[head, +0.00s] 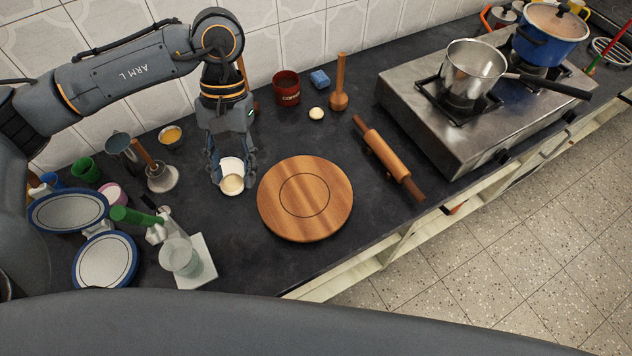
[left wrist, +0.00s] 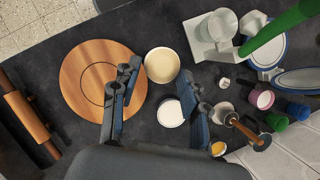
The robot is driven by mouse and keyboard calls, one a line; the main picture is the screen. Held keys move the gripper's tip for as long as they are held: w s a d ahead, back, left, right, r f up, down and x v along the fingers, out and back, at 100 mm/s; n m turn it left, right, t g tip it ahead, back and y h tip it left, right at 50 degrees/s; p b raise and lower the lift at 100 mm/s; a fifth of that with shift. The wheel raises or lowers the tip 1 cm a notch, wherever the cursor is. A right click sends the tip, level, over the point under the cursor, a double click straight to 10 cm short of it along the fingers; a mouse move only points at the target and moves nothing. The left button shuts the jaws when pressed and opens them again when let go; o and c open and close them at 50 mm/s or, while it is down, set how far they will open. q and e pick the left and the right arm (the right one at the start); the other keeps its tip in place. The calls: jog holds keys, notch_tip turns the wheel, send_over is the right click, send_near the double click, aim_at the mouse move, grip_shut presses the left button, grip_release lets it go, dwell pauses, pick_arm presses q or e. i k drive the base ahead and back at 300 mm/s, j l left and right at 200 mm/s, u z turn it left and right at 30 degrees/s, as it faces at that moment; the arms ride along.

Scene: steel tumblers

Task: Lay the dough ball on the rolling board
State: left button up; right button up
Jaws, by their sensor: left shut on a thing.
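The dough ball (head: 232,184), pale beige and round, is between the fingertips of my left gripper (head: 233,180), left of the rolling board. It also shows in the left wrist view (left wrist: 162,65), near the fingertips of the same gripper (left wrist: 158,72). The gripper is shut on it. Its underside is hidden, and its exact height over the counter is unclear. The rolling board (head: 325,222) is a round wooden disc with a ring line, flat and bare on the dark counter; it also shows in the left wrist view (left wrist: 75,75). My right gripper is not in view.
A white round dish (left wrist: 170,112) lies beside the dough ball. A rolling pin (head: 388,158) lies right of the board, near the steel stove (head: 455,125). A small cream ball (head: 316,113) is behind. Blue-rimmed plates (head: 105,260) and a white-based stand (head: 196,272) are front left.

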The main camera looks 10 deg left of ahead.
aim_at(305, 195)
jog(key=i+l, duration=0.2)
jog(key=l, duration=0.2)
jog(key=i+l, duration=0.15)
jog(key=l, duration=0.2)
jog(key=i+l, duration=0.2)
jog(key=l, duration=0.2)
jog(key=i+l, duration=0.2)
jog(key=l, duration=0.2)
jog(key=l+u, duration=0.1)
jog(key=u, duration=0.35)
jog(key=i+l+u, duration=0.1)
jog(key=u, duration=0.3)
jog(key=l+u, duration=0.2)
jog(key=u, duration=0.25)
jog(key=l+u, duration=0.1)
jog(key=u, duration=0.95)
